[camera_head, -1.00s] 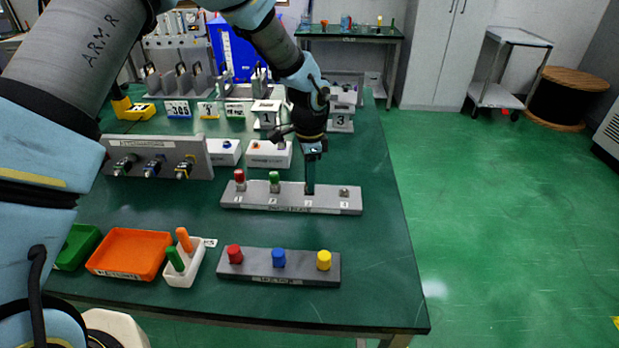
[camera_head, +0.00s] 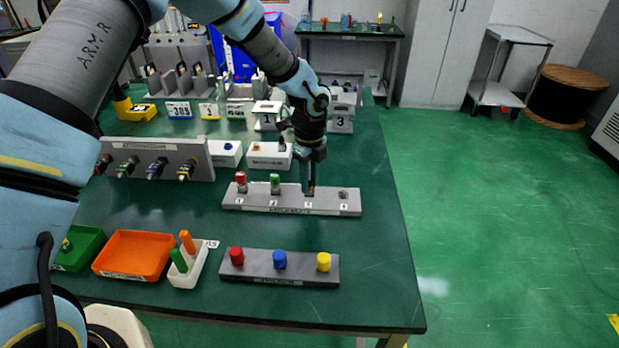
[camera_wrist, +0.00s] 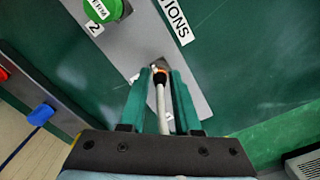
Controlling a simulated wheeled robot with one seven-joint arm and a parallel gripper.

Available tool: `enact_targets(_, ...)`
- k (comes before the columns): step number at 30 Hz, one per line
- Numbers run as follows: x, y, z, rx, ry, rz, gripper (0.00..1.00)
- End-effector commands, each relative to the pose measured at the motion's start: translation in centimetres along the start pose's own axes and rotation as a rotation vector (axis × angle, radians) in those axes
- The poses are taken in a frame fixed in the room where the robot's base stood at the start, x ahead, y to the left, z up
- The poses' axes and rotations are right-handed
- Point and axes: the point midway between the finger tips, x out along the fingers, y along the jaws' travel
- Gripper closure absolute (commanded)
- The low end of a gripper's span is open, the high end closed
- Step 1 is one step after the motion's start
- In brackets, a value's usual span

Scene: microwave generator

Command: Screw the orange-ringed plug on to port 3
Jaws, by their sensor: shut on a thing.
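The grey port strip (camera_head: 326,208) lies on the green bench, with ports numbered 1 to 4. A red plug (camera_head: 241,178) stands in port 1 and a green plug (camera_head: 275,181) in port 2. My gripper (camera_head: 309,190) points down over port 3, with its fingertips close to the strip. In the wrist view, my gripper (camera_wrist: 160,74) is shut on the orange-ringed plug (camera_wrist: 159,79). The plug has a dark body and a pale cable running back between the fingers. Its end is at port 3, but I cannot tell how deep it sits. Port 4 (camera_head: 344,194) is uncovered.
A dark strip (camera_head: 308,267) with red, blue and yellow caps lies in front. An orange tray (camera_head: 132,253), a green bin (camera_head: 83,246) and a white holder (camera_head: 187,270) stand left. A connector panel (camera_head: 200,158) stands behind left. Bench right of the strip is clear.

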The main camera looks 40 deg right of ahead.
Motion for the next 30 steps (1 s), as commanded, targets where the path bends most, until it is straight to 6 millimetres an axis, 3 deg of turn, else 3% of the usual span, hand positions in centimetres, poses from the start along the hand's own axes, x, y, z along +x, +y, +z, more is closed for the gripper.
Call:
enact_targets(12, -0.07, -0.01, 0.07, 0.214, 0.000, -0.001, 1.00)
enact_targets(30, -0.02, -0.03, 0.05, 0.253, -0.001, -0.001, 1.00)
